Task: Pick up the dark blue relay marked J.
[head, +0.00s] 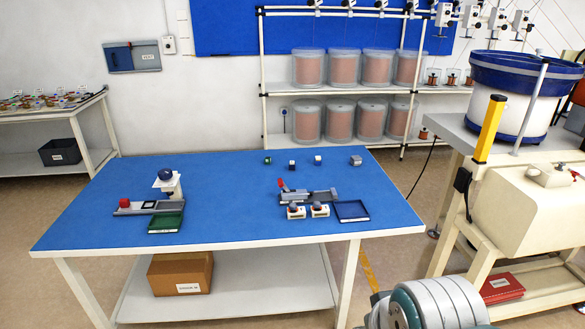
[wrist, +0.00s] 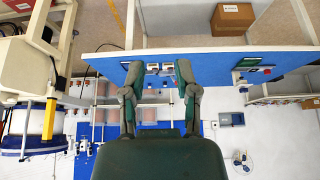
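Several small relay-like blocks stand in a loose row near the back of the blue table. A green block (head: 267,160) is at the left end and a grey one (head: 355,160) at the right end. Their marks are too small to read, so I cannot tell which bears J. My gripper (wrist: 157,78) shows in the wrist view with its two fingers spread apart and nothing between them. It is away from the blocks.
The blue table (head: 225,210) has free room in its middle. In front of the blocks are a grey fixture (head: 318,196), two small white units and a dark blue tray (head: 352,211). A white stand (head: 168,183) and green tray (head: 166,223) are left. A bowl feeder (head: 525,85) stands right.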

